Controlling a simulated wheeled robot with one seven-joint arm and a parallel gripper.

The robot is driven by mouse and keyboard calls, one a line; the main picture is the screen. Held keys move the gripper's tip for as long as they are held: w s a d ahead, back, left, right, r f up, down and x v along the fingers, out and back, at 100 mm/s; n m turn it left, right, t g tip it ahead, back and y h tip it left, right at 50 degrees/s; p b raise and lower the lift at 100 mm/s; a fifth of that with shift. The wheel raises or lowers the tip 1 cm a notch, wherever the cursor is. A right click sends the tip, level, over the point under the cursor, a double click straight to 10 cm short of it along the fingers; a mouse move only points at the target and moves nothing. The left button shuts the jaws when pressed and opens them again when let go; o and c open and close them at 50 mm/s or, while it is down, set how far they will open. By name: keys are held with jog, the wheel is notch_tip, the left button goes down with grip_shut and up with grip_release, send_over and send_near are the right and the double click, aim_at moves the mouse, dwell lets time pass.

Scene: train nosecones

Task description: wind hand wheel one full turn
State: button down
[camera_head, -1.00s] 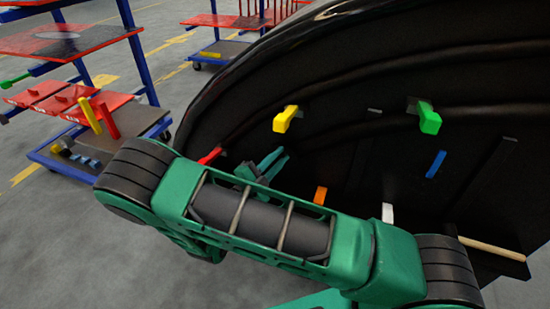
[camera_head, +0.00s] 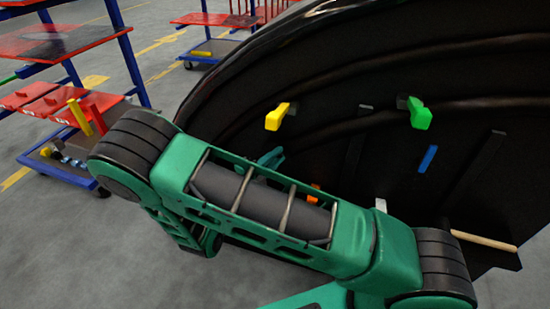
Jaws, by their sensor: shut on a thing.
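No hand wheel can be made out. A large black curved shell, the nosecone (camera_head: 330,75), fills the right half. Its inner face carries small coloured parts: yellow (camera_head: 276,116), green (camera_head: 419,112), blue (camera_head: 427,158), white (camera_head: 381,205) and orange (camera_head: 313,196). My gripper (camera_head: 271,157) shows only as a small green tip just above my arm, below the yellow part. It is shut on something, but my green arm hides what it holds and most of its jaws.
A wooden-coloured bar (camera_head: 484,241) sticks out at the lower right of the shell. A blue and red rack trolley (camera_head: 62,45) stands at the left, with another trolley (camera_head: 213,50) behind. Grey floor (camera_head: 60,250) is clear at the lower left.

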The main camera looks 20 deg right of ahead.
jog(key=shift+a+f, duration=0.15)
jog(key=shift+f, duration=0.05)
jog(key=c, duration=1.7)
grip_release()
jog(key=shift+r, duration=0.1)
jog(key=shift+o, duration=0.2)
jog(key=v, duration=1)
jog(key=shift+s+a, duration=0.15)
jog(key=shift+a, duration=0.15)
